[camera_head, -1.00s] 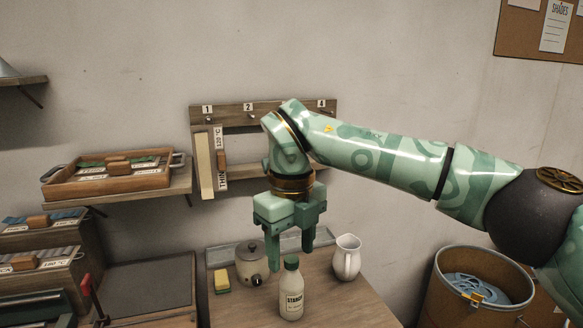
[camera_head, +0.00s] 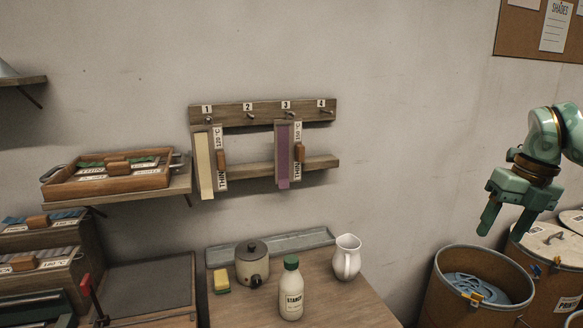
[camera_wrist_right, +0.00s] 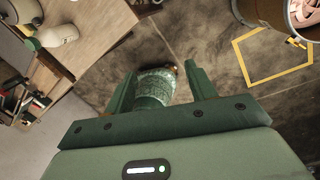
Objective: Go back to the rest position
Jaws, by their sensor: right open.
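My right gripper (camera_head: 510,219) is at the right side in the head view, pointing down, above and beside the barrels. Its jaws are open. In the right wrist view the two fingers (camera_wrist_right: 164,92) stand apart with nothing held between them. A green patterned cylindrical part, likely of my own body, shows beyond the fingers. My left gripper is in neither view.
The peg rack (camera_head: 262,113) carries a yellow strip (camera_head: 203,165) under number 1 and a purple strip (camera_head: 283,158) under number 3. A bottle (camera_head: 291,292), kettle (camera_head: 251,265), sponge (camera_head: 221,281) and white jug (camera_head: 346,258) stand on the table (camera_head: 345,308). An open barrel (camera_head: 440,300) stands right.

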